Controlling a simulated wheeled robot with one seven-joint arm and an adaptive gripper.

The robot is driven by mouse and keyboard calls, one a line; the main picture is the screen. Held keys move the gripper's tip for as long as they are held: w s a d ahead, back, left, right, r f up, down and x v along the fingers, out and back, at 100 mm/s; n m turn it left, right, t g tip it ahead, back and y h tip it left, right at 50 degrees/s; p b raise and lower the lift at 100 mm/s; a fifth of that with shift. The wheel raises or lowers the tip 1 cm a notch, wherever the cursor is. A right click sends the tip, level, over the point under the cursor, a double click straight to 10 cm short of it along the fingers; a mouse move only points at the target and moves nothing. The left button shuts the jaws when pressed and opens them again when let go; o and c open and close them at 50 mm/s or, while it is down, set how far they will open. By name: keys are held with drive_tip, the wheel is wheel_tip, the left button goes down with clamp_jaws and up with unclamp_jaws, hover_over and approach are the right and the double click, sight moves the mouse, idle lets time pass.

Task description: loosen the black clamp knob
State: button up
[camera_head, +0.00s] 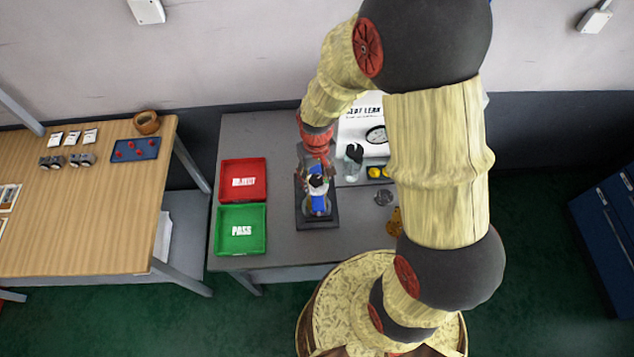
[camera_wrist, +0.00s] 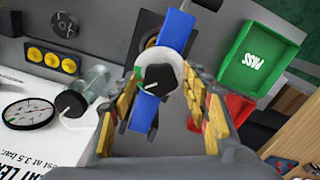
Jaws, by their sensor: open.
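The black clamp knob (camera_wrist: 157,68) has a white pointer line and sits within a pale round ring on the valve positioner, over its upright blue bar (camera_wrist: 176,32). The positioner also shows in the head view, where its blue part (camera_head: 319,204) stands on a dark base plate (camera_head: 318,222). My gripper (camera_wrist: 165,82) is open, with a gold-padded finger on either side of the knob in the wrist view. I cannot tell whether the fingertips reach down to the knob's height. In the head view my gripper (camera_head: 314,170) is just behind the knob and partly hides the positioner.
A red REJECT tray (camera_head: 243,163) and a green PASS tray (camera_head: 241,207) stand left on the grey bench. A clear bottle (camera_head: 353,168), yellow parts (camera_head: 376,172) and a gauge sheet (camera_head: 361,108) lie right. A wooden table (camera_head: 70,220) is further left.

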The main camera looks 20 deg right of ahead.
drive_tip(key=shift+f+b, duration=0.35)
drive_tip(key=shift+f, duration=0.5)
drive_tip(key=m, duration=0.3)
drive_tip(key=shift+m, duration=0.3)
drive_tip(key=m, duration=0.3)
drive_tip(key=shift+c, duration=0.4)
drive_tip(key=c, duration=1.1)
clamp_jaws()
